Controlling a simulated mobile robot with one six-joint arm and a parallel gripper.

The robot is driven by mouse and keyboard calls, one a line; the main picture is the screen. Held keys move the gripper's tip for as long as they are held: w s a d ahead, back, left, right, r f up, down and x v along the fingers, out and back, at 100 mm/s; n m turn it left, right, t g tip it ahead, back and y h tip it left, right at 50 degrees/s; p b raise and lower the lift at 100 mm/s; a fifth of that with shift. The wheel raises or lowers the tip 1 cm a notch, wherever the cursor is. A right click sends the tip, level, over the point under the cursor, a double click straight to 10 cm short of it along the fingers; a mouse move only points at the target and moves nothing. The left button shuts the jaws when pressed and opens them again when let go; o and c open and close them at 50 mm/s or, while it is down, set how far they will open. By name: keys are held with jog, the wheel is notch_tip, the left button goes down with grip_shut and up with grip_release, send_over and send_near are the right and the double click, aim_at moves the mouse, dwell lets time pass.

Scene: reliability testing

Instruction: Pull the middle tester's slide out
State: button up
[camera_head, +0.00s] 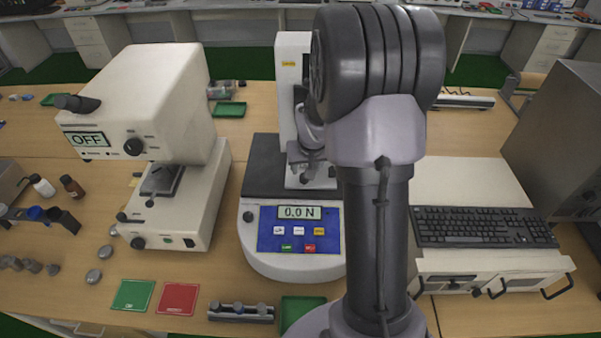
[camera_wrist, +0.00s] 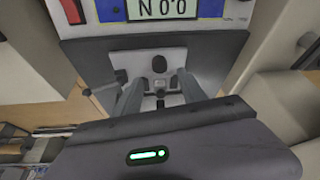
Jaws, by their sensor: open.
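The middle tester is a white machine with a blue front panel (camera_head: 290,235) whose display reads 0.0 N. It has a dark top plate (camera_head: 262,165) and a white upright column (camera_head: 291,70). In the wrist view the panel (camera_wrist: 175,10) appears upside down at the top. My gripper (camera_head: 305,165) is over the dark plate in front of the column, partly hidden by my arm. In the wrist view my gripper (camera_wrist: 160,82) has its two grey fingers apart, with small dark knobs and a light plate (camera_wrist: 130,62) beyond them. I cannot tell whether the fingers touch anything or which part is the slide.
A cream tester (camera_head: 150,100) with an OFF display stands at left. At right are a keyboard (camera_head: 485,227) and a large grey box (camera_head: 565,130). Green (camera_head: 133,295) and red (camera_head: 178,298) mats lie at the front. Small bottles (camera_head: 72,187) stand at far left.

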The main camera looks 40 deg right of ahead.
jog(key=x, duration=0.6)
jog(key=shift+f+b, duration=0.25)
jog(key=shift+b, duration=0.15)
jog(key=shift+r, duration=0.1)
jog(key=shift+c, duration=0.4)
grip_shut()
dwell(0.4)
